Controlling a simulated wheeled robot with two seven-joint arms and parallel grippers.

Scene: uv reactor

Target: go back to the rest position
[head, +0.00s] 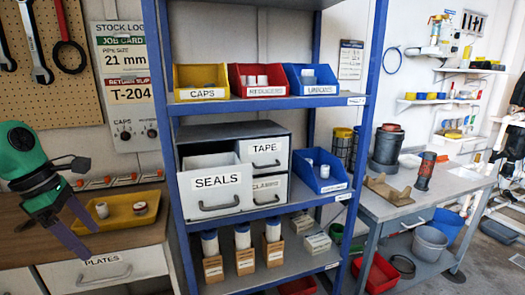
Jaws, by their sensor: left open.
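My left gripper (84,196) shows at the left of the head view, at the end of my green and dark arm. Its jaws are apart with nothing between them. It is in front of the left bench, and its fingers overlap the yellow tray (125,222) in the picture. I cannot tell how far it is above the tray. The tray holds a white roll (102,210) and another small round part (140,208). My right gripper is not in view.
A blue-framed shelf rack (364,125) stands in the middle. Its SEALS drawer (215,190) is pulled out. The left bench has a PLATES drawer (105,271). A grey worktable (445,185) stands at the right. Free floor (488,262) shows at the lower right.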

